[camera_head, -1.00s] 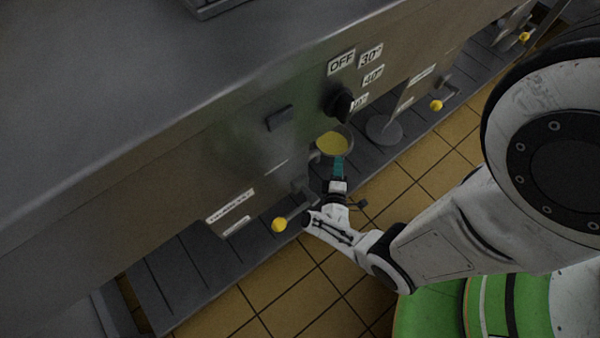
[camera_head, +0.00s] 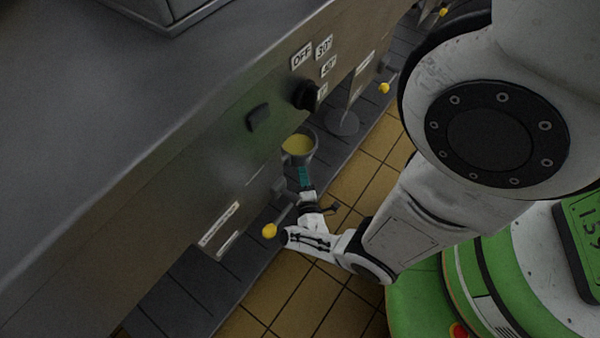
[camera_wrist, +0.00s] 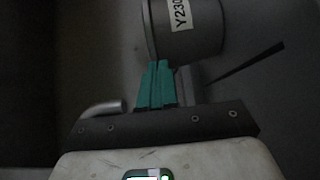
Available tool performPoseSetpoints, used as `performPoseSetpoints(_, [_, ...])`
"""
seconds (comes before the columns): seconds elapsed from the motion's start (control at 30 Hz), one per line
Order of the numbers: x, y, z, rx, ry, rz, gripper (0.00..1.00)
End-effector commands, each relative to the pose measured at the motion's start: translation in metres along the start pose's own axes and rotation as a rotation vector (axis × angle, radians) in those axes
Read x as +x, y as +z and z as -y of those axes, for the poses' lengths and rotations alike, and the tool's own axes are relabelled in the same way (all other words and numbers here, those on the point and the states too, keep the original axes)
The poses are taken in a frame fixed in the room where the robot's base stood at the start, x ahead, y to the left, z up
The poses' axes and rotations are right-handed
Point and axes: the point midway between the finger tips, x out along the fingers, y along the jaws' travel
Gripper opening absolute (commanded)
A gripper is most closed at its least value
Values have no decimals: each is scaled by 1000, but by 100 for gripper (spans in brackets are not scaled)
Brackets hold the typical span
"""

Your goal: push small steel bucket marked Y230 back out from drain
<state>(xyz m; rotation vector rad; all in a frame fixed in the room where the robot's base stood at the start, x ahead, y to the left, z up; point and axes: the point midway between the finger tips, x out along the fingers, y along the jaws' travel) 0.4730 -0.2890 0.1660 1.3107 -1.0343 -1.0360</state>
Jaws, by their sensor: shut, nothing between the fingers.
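The small steel bucket (camera_head: 311,150) holds something yellow and stands on the grey slatted drain strip beside the vat front. In the wrist view the bucket (camera_wrist: 203,42) shows its white Y230 label (camera_wrist: 181,15). My gripper (camera_head: 304,168) is shut and empty, with its teal fingertips at the near side of the bucket. In the wrist view the fingertips (camera_wrist: 157,66) are at the bucket's lower edge; they look to be touching it, but I cannot tell for sure.
A tap with a yellow knob (camera_head: 269,231) sticks out left of my gripper. A black dial (camera_head: 305,95) is on the vat front (camera_head: 190,185) above the bucket. A round grey foot (camera_head: 343,123) stands beyond it. Yellow tiled floor (camera_head: 300,290) is open in front.

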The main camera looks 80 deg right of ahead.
Motion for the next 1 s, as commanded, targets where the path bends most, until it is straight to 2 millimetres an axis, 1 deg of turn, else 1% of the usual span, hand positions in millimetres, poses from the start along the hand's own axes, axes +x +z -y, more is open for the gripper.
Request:
performPoseSetpoints(0.27, [-35, 0, -2, 0, 0, -3, 0])
performPoseSetpoints(0.5, [-72, 0, -1, 0, 1, -3, 0])
performPoseSetpoints(0.6, [-82, 0, -1, 0, 0, -2, 0])
performPoseSetpoints(0.77, [-88, 0, -1, 0, 1, 0, 0])
performPoseSetpoints(1.0, [-88, 0, -1, 0, 1, 0, 1])
